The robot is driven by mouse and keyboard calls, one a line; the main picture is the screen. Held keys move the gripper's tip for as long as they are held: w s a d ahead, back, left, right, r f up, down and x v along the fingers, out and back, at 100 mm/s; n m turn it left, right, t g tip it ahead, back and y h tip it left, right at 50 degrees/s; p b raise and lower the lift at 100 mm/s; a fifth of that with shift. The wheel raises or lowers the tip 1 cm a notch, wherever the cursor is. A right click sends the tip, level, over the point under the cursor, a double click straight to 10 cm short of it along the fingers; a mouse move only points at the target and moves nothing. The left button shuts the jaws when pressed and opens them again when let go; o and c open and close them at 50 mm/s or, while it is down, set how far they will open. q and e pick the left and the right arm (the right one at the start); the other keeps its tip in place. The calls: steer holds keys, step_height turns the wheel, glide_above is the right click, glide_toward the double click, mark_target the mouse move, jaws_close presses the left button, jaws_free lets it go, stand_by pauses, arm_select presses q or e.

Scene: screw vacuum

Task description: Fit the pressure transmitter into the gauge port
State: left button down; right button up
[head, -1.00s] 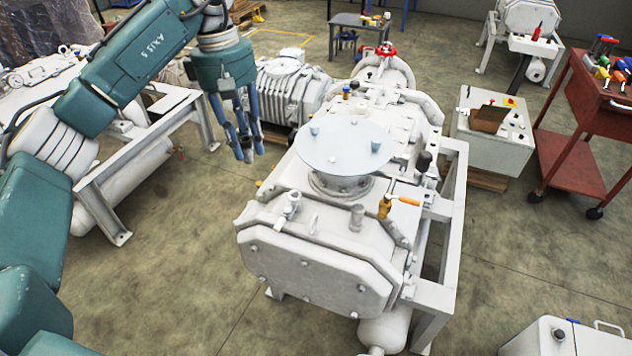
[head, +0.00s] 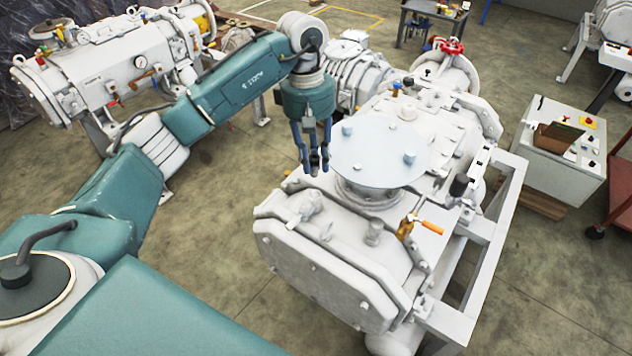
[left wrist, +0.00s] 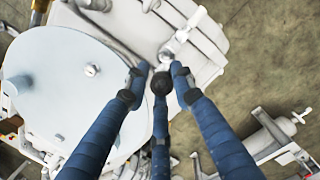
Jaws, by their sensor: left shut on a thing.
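My left gripper (head: 313,165) has three blue fingers. They are shut on a small dark, round-topped thing, seen between the fingertips in the left wrist view (left wrist: 161,83); this looks like the pressure transmitter, mostly hidden by the fingers. The gripper points down above the near left part of the white vacuum pump (head: 330,265), just left of its round pale plate (head: 380,145). Small fittings stand on the pump's near top: a white valve-like one (head: 305,208) and a short stub (head: 373,232). I cannot tell which one is the gauge port. My right gripper is not in view.
An orange-handled brass valve (head: 406,228) sticks up at the pump's near right. A metal frame (head: 497,225) runs along its right side. A white control box (head: 562,160) stands at right, and another white machine (head: 125,70) at back left. Floor in front left is clear.

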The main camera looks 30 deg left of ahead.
mark_target(311, 156)
arm_select(q)
step_height(311, 156, down, 9)
steer(key=shift+r+p, duration=0.15)
steer(key=shift+p, duration=0.9)
steer(key=c, duration=1.5)
jaws_free()
steer(key=shift+a+r+b, duration=0.15)
steer(key=shift+r+b, duration=0.25)
steer(key=shift+r, duration=0.15)
steer(key=r+b, duration=0.1)
steer(key=r, duration=0.2)
steer(key=r+b, duration=0.1)
steer(key=r, duration=0.3)
steer(key=a+r+b, duration=0.1)
steer(key=r, duration=0.2)
steer(key=shift+w+a+r, duration=0.1)
steer(key=shift+w+r, duration=0.05)
steer(key=shift+r, duration=0.25)
steer(key=shift+f, duration=0.1)
